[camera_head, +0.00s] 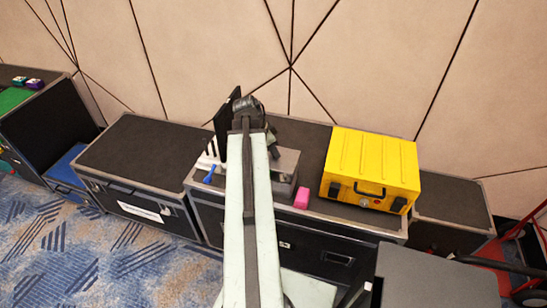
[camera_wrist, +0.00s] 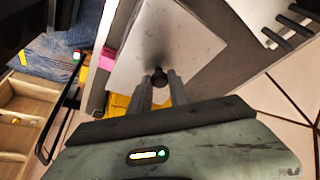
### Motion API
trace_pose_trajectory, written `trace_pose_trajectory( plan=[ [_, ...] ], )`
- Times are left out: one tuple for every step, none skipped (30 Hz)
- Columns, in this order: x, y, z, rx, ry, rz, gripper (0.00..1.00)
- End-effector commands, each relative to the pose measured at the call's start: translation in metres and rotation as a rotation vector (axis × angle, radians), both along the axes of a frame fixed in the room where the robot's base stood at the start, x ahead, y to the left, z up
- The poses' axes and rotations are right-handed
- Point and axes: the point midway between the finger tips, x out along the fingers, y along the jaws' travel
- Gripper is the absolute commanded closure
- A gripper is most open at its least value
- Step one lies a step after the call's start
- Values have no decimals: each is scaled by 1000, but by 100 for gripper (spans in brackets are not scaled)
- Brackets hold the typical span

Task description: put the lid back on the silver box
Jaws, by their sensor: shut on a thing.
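The silver box (camera_head: 286,168) stands on a black flight case, partly hidden behind my arm in the head view. In the wrist view, a flat silver lid (camera_wrist: 180,40) with a small dark knob (camera_wrist: 159,77) lies in front of my fingers. My gripper (camera_wrist: 160,84) is shut on the knob, one finger on each side. In the head view my gripper (camera_head: 272,138) is mostly hidden by my arm, at the box. I cannot tell whether the lid rests on the box or is held just above it.
A pink block (camera_head: 302,198) lies just right of the box, and a yellow case (camera_head: 371,165) stands farther right. A blue item (camera_head: 209,175) and a black-and-white striped item (camera_head: 207,158) lie to the left. The flight case top at left (camera_head: 140,150) is clear. The wall is behind.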

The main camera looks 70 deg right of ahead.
Motion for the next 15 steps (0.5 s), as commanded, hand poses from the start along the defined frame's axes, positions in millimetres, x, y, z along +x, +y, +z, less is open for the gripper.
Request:
trace_pose_trajectory(
  plan=[
    [0, -1, 1, 0, 0, 0, 100],
    [0, -1, 1, 0, 0, 0, 100],
    [0, -1, -1, 0, 0, 0, 100],
    [0, -1, -2, 0, 0, 0, 100],
    [0, -1, -4, 0, 0, 0, 100],
    [0, -1, -7, 0, 0, 0, 100],
    [0, -1, -9, 0, 0, -1, 100],
    [0, -1, -12, 0, 0, -1, 100],
    [0, -1, -16, 0, 0, -1, 100],
    [0, -1, -19, 0, 0, -1, 100],
    [0, -1, -22, 0, 0, -1, 100],
    [0, -1, -27, 0, 0, -1, 100],
    [0, -1, -31, 0, 0, -1, 100],
    [0, -1, -34, 0, 0, -1, 100],
    [0, -1, -39, 0, 0, -1, 100]
  ],
)
